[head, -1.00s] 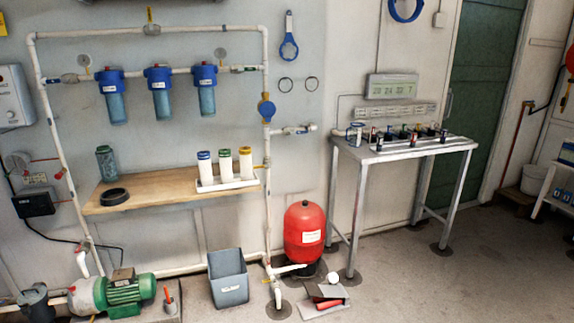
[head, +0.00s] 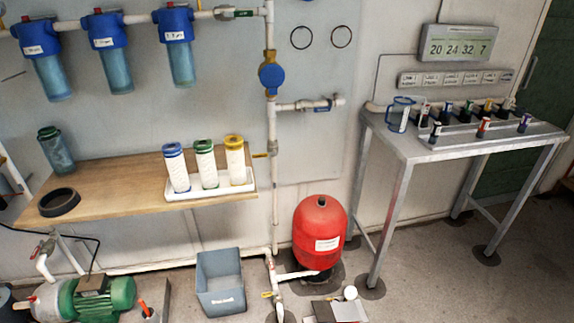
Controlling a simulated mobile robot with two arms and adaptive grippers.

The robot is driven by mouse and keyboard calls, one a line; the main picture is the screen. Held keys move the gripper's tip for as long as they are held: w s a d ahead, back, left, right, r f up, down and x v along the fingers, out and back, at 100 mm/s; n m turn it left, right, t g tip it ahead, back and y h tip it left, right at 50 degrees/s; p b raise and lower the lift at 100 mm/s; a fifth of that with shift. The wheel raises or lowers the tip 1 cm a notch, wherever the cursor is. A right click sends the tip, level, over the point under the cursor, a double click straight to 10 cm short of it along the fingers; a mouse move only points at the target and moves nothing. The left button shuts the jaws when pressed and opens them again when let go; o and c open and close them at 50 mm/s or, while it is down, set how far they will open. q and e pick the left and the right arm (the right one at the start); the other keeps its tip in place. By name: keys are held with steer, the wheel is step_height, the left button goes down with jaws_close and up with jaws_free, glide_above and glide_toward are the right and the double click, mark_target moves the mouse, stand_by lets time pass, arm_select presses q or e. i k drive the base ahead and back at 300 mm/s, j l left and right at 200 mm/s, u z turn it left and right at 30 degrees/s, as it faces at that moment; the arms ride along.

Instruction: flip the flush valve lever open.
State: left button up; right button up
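No label that I can read names the flush valve, so I cannot tell which lever it is. A small valve with a yellow lever (head: 267,295) sits low on the vertical white pipe, near the floor. Another yellow lever (head: 260,155) sticks out to the left of the same pipe at shelf height. The levers are too small to tell open from closed. Neither of my grippers is in view.
A grey bin (head: 220,285) and a red tank (head: 320,235) stand beside the pipe's foot. A wooden shelf (head: 115,190) holds a white tray with three cartridges. A metal table (head: 440,150) stands right. Objects lie on the floor near the tank (head: 338,312). Floor at lower right is clear.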

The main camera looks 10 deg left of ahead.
mark_target(261, 155)
steer(key=i+l+u, duration=0.2)
steer(key=i, duration=0.15)
steer(key=i+u, duration=0.25)
steer(key=i, duration=0.15)
steer(key=i+l+u, duration=0.2)
steer(key=i+l, duration=0.05)
steer(key=i, duration=0.1)
